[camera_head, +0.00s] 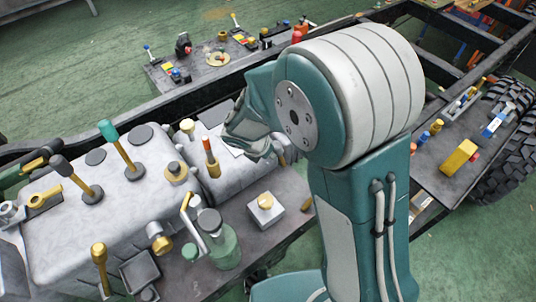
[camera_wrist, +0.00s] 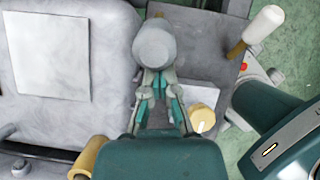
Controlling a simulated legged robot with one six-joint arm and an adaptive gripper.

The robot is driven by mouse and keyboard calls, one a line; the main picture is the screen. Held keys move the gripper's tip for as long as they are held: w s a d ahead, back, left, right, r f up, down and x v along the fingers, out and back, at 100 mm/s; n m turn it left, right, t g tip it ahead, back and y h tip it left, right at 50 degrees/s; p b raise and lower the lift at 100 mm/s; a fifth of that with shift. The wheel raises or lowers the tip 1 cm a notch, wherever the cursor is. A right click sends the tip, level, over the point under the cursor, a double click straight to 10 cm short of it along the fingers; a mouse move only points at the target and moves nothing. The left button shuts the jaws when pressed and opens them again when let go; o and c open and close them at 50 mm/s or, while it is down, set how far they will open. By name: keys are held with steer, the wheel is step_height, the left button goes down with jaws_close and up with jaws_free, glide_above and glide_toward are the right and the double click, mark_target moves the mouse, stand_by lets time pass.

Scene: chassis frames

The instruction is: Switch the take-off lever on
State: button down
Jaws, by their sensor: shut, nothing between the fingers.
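My gripper (camera_head: 248,143) is low over the right part of the grey gearbox casing (camera_head: 215,185) in the head view. In the wrist view its fingers (camera_wrist: 158,78) are together, with a pale grey rounded shape (camera_wrist: 155,45) right at their tips. I cannot tell whether that shape is a lever knob or whether they touch. Which is the take-off lever is not clear. A white-handled lever (camera_wrist: 264,25) shows at the wrist view's right.
A green glass jar (camera_head: 224,248) and a small white block with a brass knob (camera_head: 265,207) stand in front of the casing. A dark frame rail (camera_head: 120,118) runs behind it. A shelf with small parts (camera_head: 455,160) is at right, beside a tyre (camera_head: 515,145).

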steer(key=shift+w+d+r+g+y, duration=0.25)
steer(key=shift+w+d+y, duration=0.15)
steer(key=shift+d, duration=0.15)
steer(key=shift+w+d+r+g+y, duration=0.3)
steer(key=shift+d+y, duration=0.1)
steer(key=shift+d, duration=0.1)
steer(key=w+d+g+y, duration=0.1)
steer(key=w+d+y, duration=0.1)
steer(key=d, duration=0.3)
steer(key=shift+w+r, duration=0.15)
steer(key=shift+w, duration=0.6)
steer(key=shift+d, duration=0.2)
